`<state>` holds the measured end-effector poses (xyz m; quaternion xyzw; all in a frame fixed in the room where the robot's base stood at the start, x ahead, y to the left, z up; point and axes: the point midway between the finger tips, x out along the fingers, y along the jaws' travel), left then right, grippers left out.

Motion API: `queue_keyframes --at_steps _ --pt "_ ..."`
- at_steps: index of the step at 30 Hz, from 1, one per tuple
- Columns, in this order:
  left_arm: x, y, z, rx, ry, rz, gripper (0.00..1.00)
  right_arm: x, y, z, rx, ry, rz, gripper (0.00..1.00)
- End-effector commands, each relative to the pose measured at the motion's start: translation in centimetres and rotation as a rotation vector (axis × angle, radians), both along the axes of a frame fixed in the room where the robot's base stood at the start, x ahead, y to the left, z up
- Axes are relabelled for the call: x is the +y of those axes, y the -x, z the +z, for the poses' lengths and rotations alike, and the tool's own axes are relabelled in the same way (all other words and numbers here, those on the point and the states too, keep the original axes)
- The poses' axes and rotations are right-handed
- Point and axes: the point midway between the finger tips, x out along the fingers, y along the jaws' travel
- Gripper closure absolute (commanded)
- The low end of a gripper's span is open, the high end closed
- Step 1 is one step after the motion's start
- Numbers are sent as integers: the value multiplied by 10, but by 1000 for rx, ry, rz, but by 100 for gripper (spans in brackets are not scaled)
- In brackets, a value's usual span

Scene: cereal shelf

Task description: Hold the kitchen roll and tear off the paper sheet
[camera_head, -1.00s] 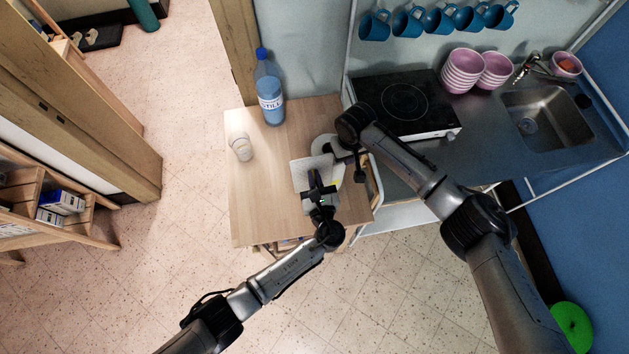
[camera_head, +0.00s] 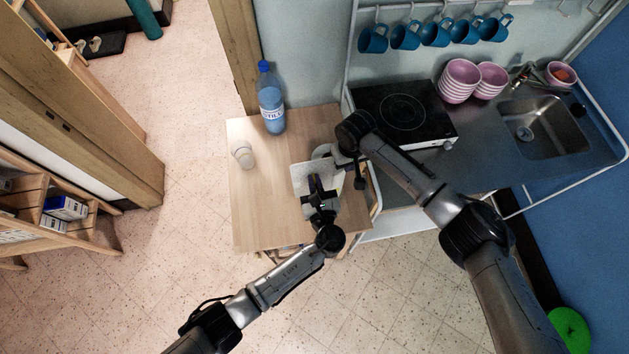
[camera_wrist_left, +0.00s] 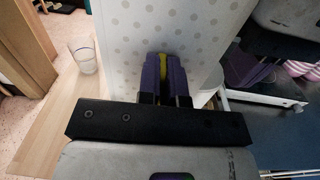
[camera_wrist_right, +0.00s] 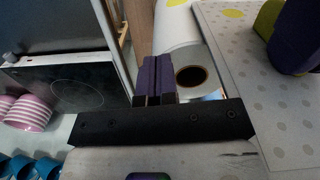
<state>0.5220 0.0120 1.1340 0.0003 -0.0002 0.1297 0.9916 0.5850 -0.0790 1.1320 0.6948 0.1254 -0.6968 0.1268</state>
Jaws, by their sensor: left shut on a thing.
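The kitchen roll (camera_head: 322,151) stands on the small wooden table, mostly hidden by my right arm in the head view. Its brown core hole and white end show in the right wrist view (camera_wrist_right: 212,75). The paper sheet (camera_head: 306,172), white with grey dots, extends from the roll; it also fills the upper middle of the left wrist view (camera_wrist_left: 128,40). My left gripper (camera_head: 318,180) is shut on the sheet. My right gripper (camera_wrist_right: 157,62) has its fingers together beside the roll's end; whether they press on the roll is unclear.
A blue-capped bottle (camera_head: 271,100) and a clear glass (camera_head: 243,156) stand on the wooden table (camera_head: 262,205). A cooktop (camera_head: 403,112), pink bowls (camera_head: 459,80) and a sink (camera_head: 543,125) lie to the right. Blue mugs hang above. The table's left side is mostly clear.

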Motion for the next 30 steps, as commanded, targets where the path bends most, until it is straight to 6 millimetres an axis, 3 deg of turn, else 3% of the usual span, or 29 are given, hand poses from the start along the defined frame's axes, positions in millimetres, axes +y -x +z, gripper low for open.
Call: queue_keyframes --at_steps 1,14,30 --pt "0 0 11 0 0 -1 100 0 0 10 0 -1 0 100" --pt "0 0 50 0 0 -1 100 1 0 46 0 -2 2 100" --pt "0 0 51 0 0 -1 100 1 0 47 -1 -3 2 100"
